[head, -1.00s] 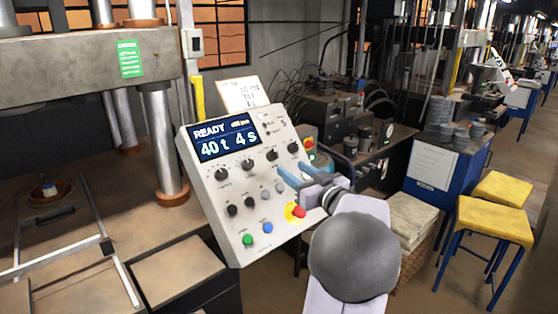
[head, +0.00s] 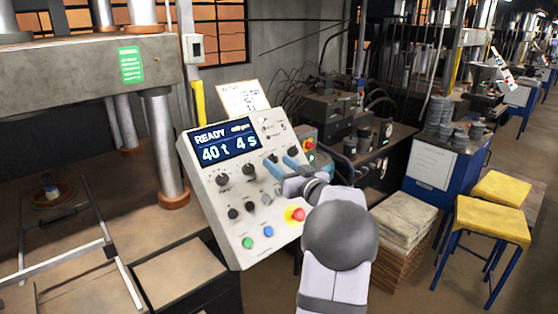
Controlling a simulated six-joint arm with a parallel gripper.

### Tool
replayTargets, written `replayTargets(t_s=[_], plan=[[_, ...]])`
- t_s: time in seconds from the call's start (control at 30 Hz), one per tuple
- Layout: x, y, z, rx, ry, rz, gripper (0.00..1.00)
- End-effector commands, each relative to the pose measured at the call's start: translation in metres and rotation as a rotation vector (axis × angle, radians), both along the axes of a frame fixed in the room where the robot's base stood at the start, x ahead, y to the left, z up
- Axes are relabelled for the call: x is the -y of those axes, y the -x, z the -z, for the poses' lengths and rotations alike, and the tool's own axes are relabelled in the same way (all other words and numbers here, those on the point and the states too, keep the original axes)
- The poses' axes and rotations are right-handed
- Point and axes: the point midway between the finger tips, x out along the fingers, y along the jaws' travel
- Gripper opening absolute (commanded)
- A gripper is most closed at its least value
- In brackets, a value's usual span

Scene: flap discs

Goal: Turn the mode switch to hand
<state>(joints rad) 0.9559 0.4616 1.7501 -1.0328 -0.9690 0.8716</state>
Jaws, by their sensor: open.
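The grey control panel (head: 240,232) stands tilted in the middle of the head view, its display (head: 224,146) reading READY, 40 t, 4 s. Below the display is a row of dark knobs, among them a left knob (head: 222,180) and one beside it (head: 249,168). The labels are too small to read, so I cannot tell which one is the mode switch. My gripper (head: 274,160) is open, its two blue fingers pointing at the upper right knobs. A knob shows near the fingertips; I cannot tell whether they touch it.
A red button on yellow (head: 295,214) sits at the panel's lower right, close beside my arm. Green (head: 247,242) and blue (head: 267,230) buttons are at the bottom. A press column (head: 166,150) stands left of the panel.

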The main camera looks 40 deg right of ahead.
Motion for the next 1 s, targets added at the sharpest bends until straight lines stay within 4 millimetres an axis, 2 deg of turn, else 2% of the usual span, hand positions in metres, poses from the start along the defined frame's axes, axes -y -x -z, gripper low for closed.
replayTargets(t_s=[0.37, 0.4, 0.57, 1.0], plan=[[0.0014, -0.0069, 0.0004, 0.000, 0.000, 0.001, 0.43], [0.0014, -0.0069, 0.0004, 0.000, 0.000, 0.001, 0.41], [0.0015, -0.0067, 0.0004, 0.000, 0.000, 0.001, 0.03], [0.0037, -0.0063, 0.0013, -0.002, 0.047, -0.039, 0.03]])
